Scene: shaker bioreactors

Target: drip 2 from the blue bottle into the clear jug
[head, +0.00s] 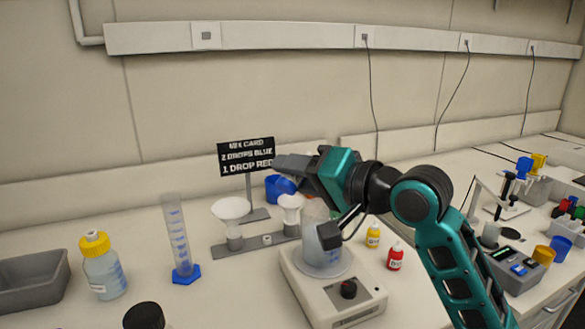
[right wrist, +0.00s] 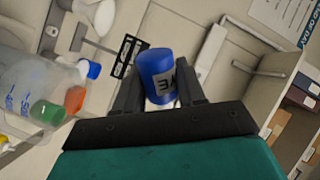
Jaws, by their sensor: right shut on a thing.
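The blue bottle (right wrist: 160,72) is between the fingers of my right gripper (right wrist: 158,98) in the right wrist view, its pale label partly showing. In the head view the right gripper (head: 283,172) points left, with the blue bottle (head: 280,189) at its fingertips; its exact tilt is unclear. The clear jug (head: 324,260) stands on a white stirrer plate below and right of the fingertips. A dark part of my right arm hides some of the jug. The bottle appears higher than the jug and apart from it. My left gripper is out of view.
Yellow (head: 373,236) and red (head: 395,257) dropper bottles stand right of the stirrer (head: 345,300). A funnel rack (head: 240,247), measuring cylinder (head: 178,240) and yellow-capped bottle (head: 103,270) stand left. A black mix card (head: 246,157) stands behind, reading 2 drops blue, 1 drop red.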

